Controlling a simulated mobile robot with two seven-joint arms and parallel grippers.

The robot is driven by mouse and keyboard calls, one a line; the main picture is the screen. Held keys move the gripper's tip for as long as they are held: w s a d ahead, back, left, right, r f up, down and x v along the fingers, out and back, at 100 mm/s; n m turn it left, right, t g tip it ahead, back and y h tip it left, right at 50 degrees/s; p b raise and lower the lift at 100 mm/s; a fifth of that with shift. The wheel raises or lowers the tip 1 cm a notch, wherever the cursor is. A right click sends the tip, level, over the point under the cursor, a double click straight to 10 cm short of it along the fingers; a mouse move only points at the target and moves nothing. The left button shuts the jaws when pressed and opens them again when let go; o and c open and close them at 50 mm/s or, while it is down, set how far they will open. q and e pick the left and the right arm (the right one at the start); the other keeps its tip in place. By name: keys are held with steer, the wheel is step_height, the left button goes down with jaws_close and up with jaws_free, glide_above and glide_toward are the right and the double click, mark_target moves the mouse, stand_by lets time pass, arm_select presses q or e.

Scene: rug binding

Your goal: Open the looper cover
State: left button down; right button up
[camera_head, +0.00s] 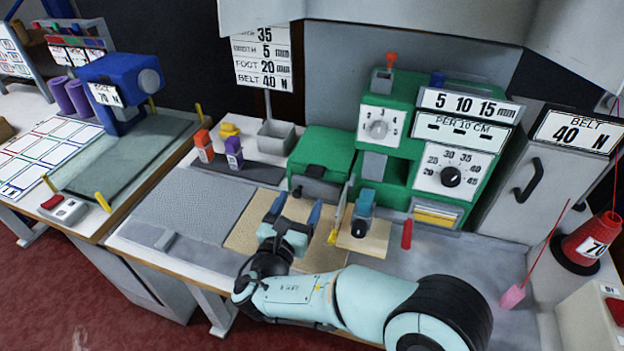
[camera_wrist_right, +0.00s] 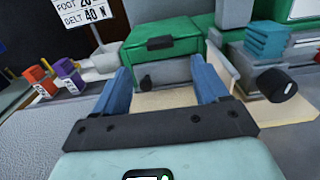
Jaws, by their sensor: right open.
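The green machine (camera_head: 400,95) stands at the back of the table. On its left is a low green box-shaped part (camera_head: 325,150) with a black grip (camera_head: 316,171) on its front edge, which looks like the looper cover. It appears closed. The green part (camera_wrist_right: 170,28) and its black grip (camera_wrist_right: 160,42) also show in the right wrist view, beyond my fingers. My right gripper (camera_head: 296,207) is open and empty, in front of the green part and apart from it. Its blue fingers (camera_wrist_right: 160,70) point toward the part. My left gripper is not in view.
A teal-topped block (camera_head: 362,212) and a thin upright plate (camera_head: 342,208) stand just right of my right gripper. Orange and purple spools (camera_head: 204,147) stand on the left. A red cone (camera_head: 588,240) is at the far right. The grey mat (camera_head: 190,205) at left is mostly clear.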

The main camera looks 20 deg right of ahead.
mark_target(313, 176)
steer(key=b+x, duration=0.1)
steer(key=x, duration=0.7)
steer(key=shift+w+d+f, duration=0.1)
steer(key=shift+d, duration=0.05)
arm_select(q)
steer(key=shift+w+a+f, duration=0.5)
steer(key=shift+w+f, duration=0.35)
arm_select(e)
steer(key=shift+w+d, duration=0.35)
steer(key=shift+w, duration=0.2)
